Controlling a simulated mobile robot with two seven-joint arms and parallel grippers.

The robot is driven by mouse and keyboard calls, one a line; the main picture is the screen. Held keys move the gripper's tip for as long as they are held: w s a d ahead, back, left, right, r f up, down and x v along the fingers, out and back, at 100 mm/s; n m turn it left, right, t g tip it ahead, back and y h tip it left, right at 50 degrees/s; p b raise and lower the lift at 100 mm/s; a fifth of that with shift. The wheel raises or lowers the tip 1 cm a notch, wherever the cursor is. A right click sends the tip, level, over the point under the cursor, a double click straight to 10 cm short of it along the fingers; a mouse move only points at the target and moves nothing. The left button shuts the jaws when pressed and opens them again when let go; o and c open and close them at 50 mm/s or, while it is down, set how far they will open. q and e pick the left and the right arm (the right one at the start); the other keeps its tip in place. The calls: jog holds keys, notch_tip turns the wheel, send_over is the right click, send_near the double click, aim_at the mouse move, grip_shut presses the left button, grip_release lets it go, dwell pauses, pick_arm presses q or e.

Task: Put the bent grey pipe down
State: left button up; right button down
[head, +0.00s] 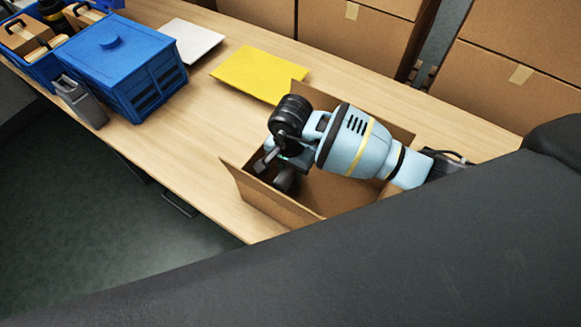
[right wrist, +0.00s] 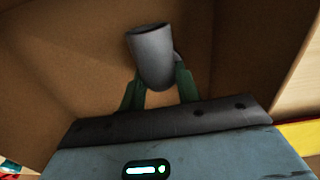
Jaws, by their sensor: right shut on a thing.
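My right gripper (head: 277,165) is inside an open cardboard box (head: 240,187) on the table, below the box's rim. In the right wrist view its two green fingers (right wrist: 160,88) are shut on the bent grey pipe (right wrist: 152,55). The pipe's round open end points up and away from the fingers, toward the brown cardboard. In the head view a grey rounded part of the pipe (head: 287,180) shows just under the gripper. I cannot tell whether the pipe touches the box floor. My left gripper is not in view.
A yellow sheet (head: 255,72) and a white sheet (head: 192,40) lie behind the box. A blue lidded crate (head: 120,65) stands at the left, with a grey object (head: 80,102) beside it. Large cardboard boxes (head: 350,40) line the back. Wood between crate and box is clear.

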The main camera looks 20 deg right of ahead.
jog(key=shift+f, duration=0.2)
jog(key=c, duration=1)
grip_release()
jog(key=shift+r, duration=0.1)
notch_tip(320, 180, up, 12)
jog(key=shift+r+p, duration=0.15)
jog(key=shift+p, duration=0.2)
